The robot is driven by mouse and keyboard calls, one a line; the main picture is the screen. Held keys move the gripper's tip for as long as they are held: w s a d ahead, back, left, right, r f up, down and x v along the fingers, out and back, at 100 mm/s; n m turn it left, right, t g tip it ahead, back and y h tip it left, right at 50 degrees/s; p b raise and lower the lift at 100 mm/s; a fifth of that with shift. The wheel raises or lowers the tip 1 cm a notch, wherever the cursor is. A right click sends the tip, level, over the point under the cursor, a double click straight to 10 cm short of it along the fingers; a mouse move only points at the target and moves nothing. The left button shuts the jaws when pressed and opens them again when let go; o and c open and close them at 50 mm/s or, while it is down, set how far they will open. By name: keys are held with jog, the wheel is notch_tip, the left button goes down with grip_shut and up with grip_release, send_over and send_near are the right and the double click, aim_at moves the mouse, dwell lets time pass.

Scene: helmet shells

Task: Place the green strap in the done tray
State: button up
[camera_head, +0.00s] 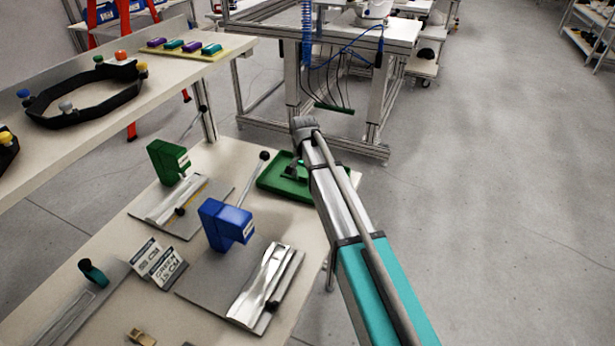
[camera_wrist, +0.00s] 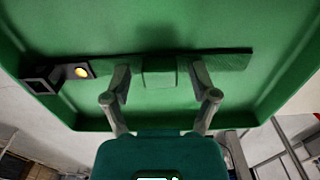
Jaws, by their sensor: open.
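The green strap (camera_wrist: 222,63) lies across the floor of the green tray (camera_wrist: 283,62) in the wrist view. A dark buckle with a yellow button (camera_wrist: 82,72) is at its left end, and a green block (camera_wrist: 158,72) is at its middle. My gripper (camera_wrist: 160,76) is open, with one finger on each side of that block; I cannot tell whether they touch it. In the head view the green tray (camera_head: 270,186) is on the bench's far right corner, partly behind my arm, with my gripper (camera_head: 291,169) over it. The strap is not clear there.
A blue device (camera_head: 226,222) and a green device (camera_head: 167,160) stand on metal plates left of the tray. Label cards (camera_head: 158,262) lie nearby. A raised shelf (camera_head: 100,125) at left holds a dark ring (camera_head: 75,112) and small colored parts. Open floor is at right.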

aim_at(305, 176)
jog(key=shift+r, duration=0.1)
notch_tip(305, 176, up, 12)
jog(key=p, duration=1.2)
dwell(0.9)
jog(key=s+d+n, duration=0.4)
jog(key=s+d, duration=1.9)
jog(key=s, duration=0.1)
jog(key=shift+s, duration=0.25)
dwell(1.0)
